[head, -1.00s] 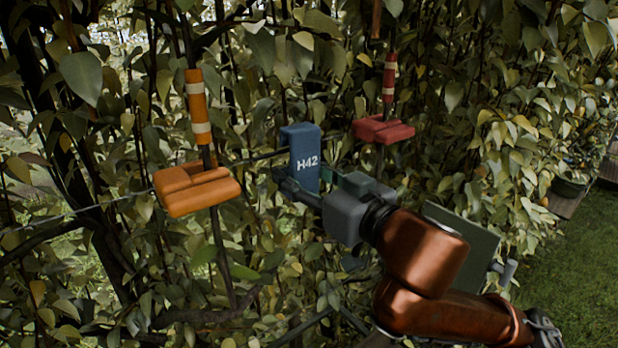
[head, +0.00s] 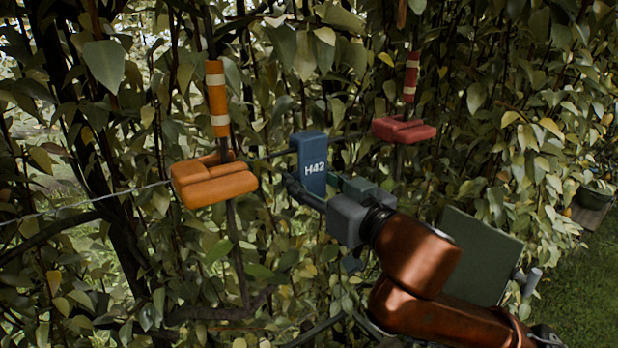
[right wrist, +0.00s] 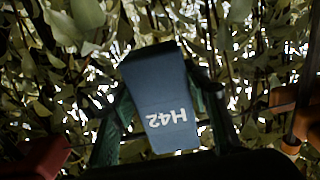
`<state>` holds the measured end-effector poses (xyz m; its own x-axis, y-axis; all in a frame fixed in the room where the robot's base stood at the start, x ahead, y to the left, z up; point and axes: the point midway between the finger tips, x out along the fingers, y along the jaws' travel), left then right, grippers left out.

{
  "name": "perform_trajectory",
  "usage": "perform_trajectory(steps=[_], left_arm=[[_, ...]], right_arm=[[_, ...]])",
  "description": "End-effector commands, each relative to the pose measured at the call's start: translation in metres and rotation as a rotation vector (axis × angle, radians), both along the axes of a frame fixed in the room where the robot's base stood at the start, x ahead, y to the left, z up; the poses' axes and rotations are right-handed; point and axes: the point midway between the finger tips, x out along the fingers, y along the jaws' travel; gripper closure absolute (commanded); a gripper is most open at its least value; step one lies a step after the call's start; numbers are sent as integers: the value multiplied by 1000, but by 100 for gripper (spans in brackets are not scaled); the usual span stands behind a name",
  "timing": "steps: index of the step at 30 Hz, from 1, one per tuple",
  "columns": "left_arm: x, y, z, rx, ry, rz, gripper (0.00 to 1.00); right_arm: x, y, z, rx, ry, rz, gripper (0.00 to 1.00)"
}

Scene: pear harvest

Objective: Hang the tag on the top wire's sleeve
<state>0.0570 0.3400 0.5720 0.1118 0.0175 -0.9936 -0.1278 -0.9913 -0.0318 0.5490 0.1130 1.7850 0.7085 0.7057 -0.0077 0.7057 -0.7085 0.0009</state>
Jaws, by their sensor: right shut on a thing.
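The tag (head: 313,166) is a blue plate marked H42 with a thick folded top. My right gripper (head: 317,187) is shut on it and holds it upright in front of the wire. The right wrist view also shows the tag (right wrist: 165,100) between the gripper's two green fingers. The wire (head: 90,205) runs across the foliage, with a darker, thicker stretch (head: 268,155) just left of the tag that may be the sleeve. The tag's top is at about the wire's height; I cannot tell whether it touches. My left gripper is not in view.
An orange block (head: 213,186) sits on the wire left of the tag, below an orange banded band (head: 217,100). A red block (head: 404,133) sits to the right, under a red banded band (head: 411,78). Dense leaves and branches surround everything; grass (head: 575,290) is at the right.

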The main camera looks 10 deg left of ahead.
Motion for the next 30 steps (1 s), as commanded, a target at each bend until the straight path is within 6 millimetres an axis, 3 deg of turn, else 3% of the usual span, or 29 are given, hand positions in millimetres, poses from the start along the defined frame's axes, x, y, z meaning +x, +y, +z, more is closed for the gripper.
perform_trajectory(steps=[7,8,16,26,30], left_arm=[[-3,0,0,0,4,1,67],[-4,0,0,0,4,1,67],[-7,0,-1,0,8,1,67],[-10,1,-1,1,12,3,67],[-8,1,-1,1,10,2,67]], right_arm=[[0,0,0,0,0,0,82],[0,0,0,0,0,0,57],[0,0,0,0,0,0,38],[-1,-2,0,0,0,0,37],[-11,-12,0,0,0,0,37]])
